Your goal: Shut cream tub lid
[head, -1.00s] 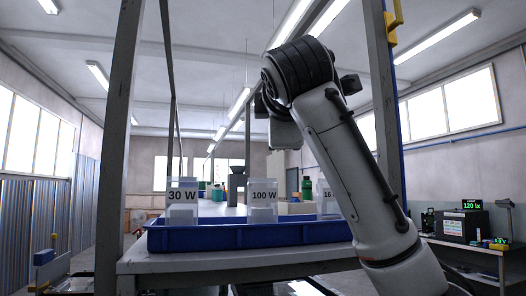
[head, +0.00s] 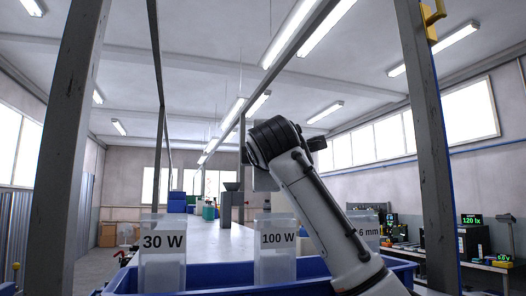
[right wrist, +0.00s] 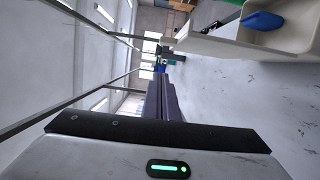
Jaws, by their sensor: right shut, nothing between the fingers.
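A pale cream open-topped container (right wrist: 283,42) shows at the upper right of the right wrist view, with a blue object (right wrist: 264,20) at it. My left gripper is not in view.
A blue tray (head: 215,280) in front holds clear bins labelled 30 W (head: 163,268), 100 W (head: 278,266) and one ending in 6 mm (head: 368,230). Grey posts (head: 70,150) stand on both sides. A long pale bench top (head: 222,238) runs behind.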

